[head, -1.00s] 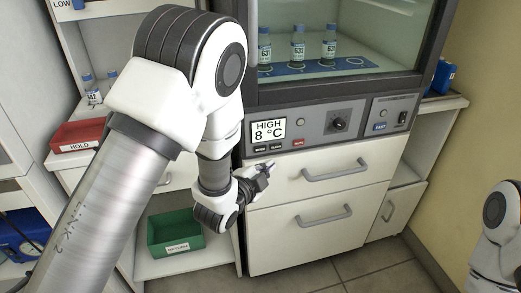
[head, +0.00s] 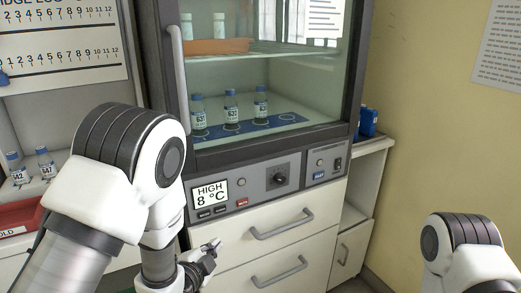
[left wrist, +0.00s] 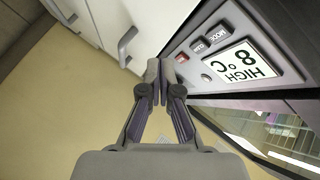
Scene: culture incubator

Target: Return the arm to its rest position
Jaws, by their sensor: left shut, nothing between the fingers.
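My left arm (head: 140,165) comes in from the left, bent at its joint. My left gripper (head: 208,250) is in front of the upper white drawer, below the incubator's control panel. It shows in the left wrist view (left wrist: 160,72) with its fingers together and nothing between them. The incubator display (head: 210,195) reads HIGH 8 °C and also shows upside down in the left wrist view (left wrist: 245,62). My right arm (head: 465,245) shows only in part at the lower right; its gripper is out of view.
The incubator's glass door (head: 265,85) looks closed, with three blue-capped bottles (head: 231,110) behind it. Two more bottles (head: 30,167) stand on the left shelf behind a red tray (head: 20,217). Drawer handles (head: 282,224) stick out near the left gripper.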

